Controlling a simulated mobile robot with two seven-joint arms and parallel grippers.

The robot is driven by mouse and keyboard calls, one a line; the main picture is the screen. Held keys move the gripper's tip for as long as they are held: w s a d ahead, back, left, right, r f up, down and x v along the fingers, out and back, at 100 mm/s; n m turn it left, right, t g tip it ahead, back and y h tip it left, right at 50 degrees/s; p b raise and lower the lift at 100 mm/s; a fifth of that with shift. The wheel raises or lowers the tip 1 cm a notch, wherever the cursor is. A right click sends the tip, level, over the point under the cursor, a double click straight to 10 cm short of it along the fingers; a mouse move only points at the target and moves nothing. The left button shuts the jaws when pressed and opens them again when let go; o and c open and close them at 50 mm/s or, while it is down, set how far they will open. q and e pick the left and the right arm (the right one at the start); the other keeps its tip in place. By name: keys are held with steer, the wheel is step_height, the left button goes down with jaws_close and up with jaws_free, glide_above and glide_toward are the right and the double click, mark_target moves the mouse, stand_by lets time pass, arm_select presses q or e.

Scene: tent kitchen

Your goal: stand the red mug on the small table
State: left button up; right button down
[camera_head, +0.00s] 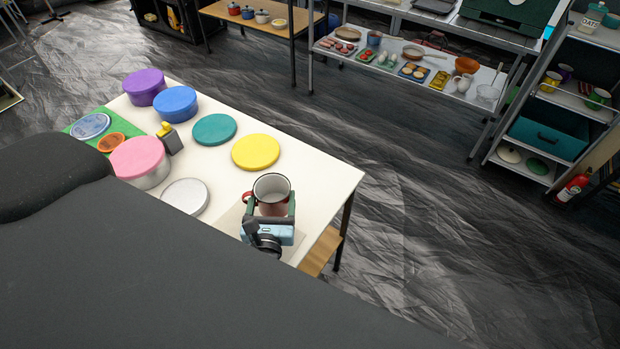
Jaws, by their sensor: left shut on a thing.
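The red mug (272,185) has a pale inside and a dark rim, and its handle points left. It is upright, its open top facing up, over the right end of a white-topped table (318,183). My left gripper (269,207) is shut on the mug from the near side and hides its lower part. I cannot tell whether the mug's base touches the table. My right gripper is not in view.
The table's left part holds purple (145,87), blue (175,103) and pink (140,160) round tins. Teal (214,129), yellow (256,152) and white (185,196) lids lie nearer the mug. Shelves with dishes (400,66) stand behind, across open dark floor.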

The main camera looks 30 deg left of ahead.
arm_select(q)
steer(key=w, duration=0.4)
steer(key=w+d+f+b, duration=0.1)
steer(key=w, duration=0.3)
steer(key=w+d, duration=0.1)
steer(key=w, duration=0.3)
steer(key=shift+w+d+f+b, duration=0.2)
steer(key=shift+w+b, duration=0.1)
steer(key=shift+w, duration=0.1)
steer(key=shift+w+d, duration=0.1)
steer(key=shift+w, duration=0.25)
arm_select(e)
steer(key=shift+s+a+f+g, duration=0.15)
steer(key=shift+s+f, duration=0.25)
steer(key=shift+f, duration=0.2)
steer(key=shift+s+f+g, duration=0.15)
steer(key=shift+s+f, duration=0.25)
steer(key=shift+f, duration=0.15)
arm_select(q)
steer(key=shift+w, duration=0.1)
